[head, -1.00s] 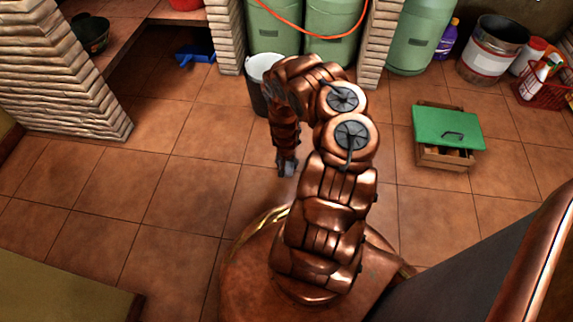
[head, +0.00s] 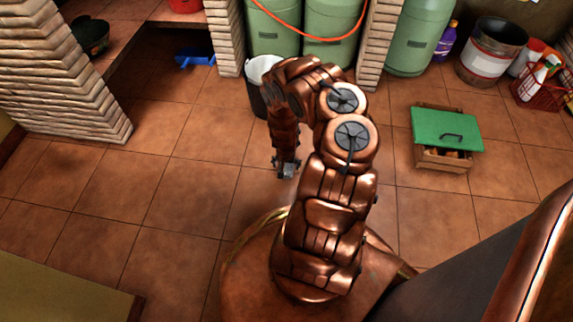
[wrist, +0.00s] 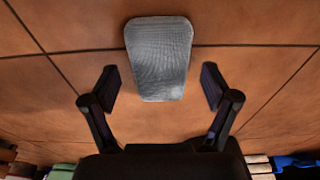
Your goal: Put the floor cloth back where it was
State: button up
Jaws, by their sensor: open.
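The floor cloth (wrist: 159,60) is a grey woven piece with rounded corners in the wrist view, against the floor tiles. It shows between and beyond the fingertips, with a gap on both sides. My gripper (wrist: 160,88) is open and holds nothing. In the head view my gripper (head: 286,168) points down over the tiles in front of my base. The cloth is mostly hidden there by the gripper and arm, and I cannot pick it out clearly.
A bucket (head: 259,97) stands behind my arm, partly hidden by it. A crate with a green lid (head: 447,128) is to the right. Green gas cylinders (head: 272,27) stand at the back. A blue dustpan (head: 196,56) lies under the left counter. The tiles to the left are clear.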

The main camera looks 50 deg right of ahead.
notch_tip(320, 180, up, 12)
jog(key=s+a+f+p, duration=0.1)
jog(key=p, duration=0.9)
notch_tip(320, 180, up, 33)
jog(key=n+g+h, duration=0.1)
jog(key=n+g, duration=0.2)
send_over(286, 170)
jog(key=s+a, duration=0.2)
jog(key=s+a+r+n+y, duration=0.15)
jog(key=s+a+r, duration=0.25)
jog(key=a+r, duration=0.45)
jog(key=s+a+r+n+y, duration=0.15)
jog(key=s+a+r, duration=0.4)
jog(key=a, duration=0.55)
jog(key=s+a+r+n+g, duration=0.1)
jog(key=s+a+r+n, duration=0.4)
jog(key=s+a, duration=0.4)
jog(key=s, duration=0.3)
jog(key=shift+s+a+g, duration=0.25)
jog(key=shift+a+g, duration=0.05)
jog(key=shift+g, duration=0.1)
